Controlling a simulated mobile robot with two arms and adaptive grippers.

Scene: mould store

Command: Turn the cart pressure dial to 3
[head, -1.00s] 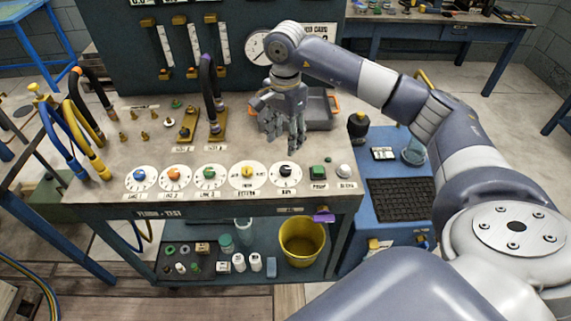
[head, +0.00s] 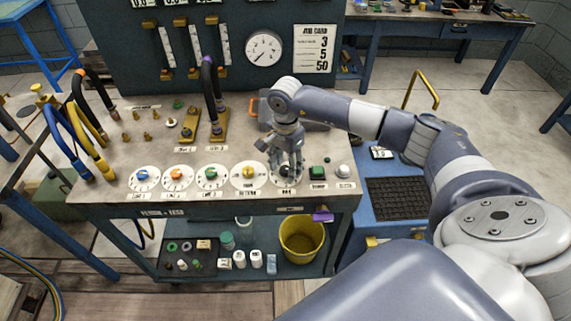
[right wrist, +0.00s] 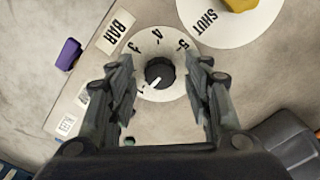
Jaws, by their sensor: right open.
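The pressure dial (head: 277,182) is the rightmost in the row along the cart's front edge, mostly hidden under my right gripper (head: 286,168) in the head view. In the right wrist view it is a white disc (right wrist: 160,45) with 3, 4 and 5 readable, a black knob (right wrist: 160,70) and a BAR label (right wrist: 120,27). The knob's white mark points to the lower left of that picture, away from the 3. My right gripper (right wrist: 160,78) is open, one finger on each side of the knob, with no clear contact. My left gripper is not in view.
The yellow-knobbed dial (head: 249,171) is just left of the pressure dial. A green button (head: 317,172) and a white button (head: 342,171) are close on the right. A gauge (head: 264,48) and a job card reading 3, 5, 50 (head: 316,50) are on the panel behind.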

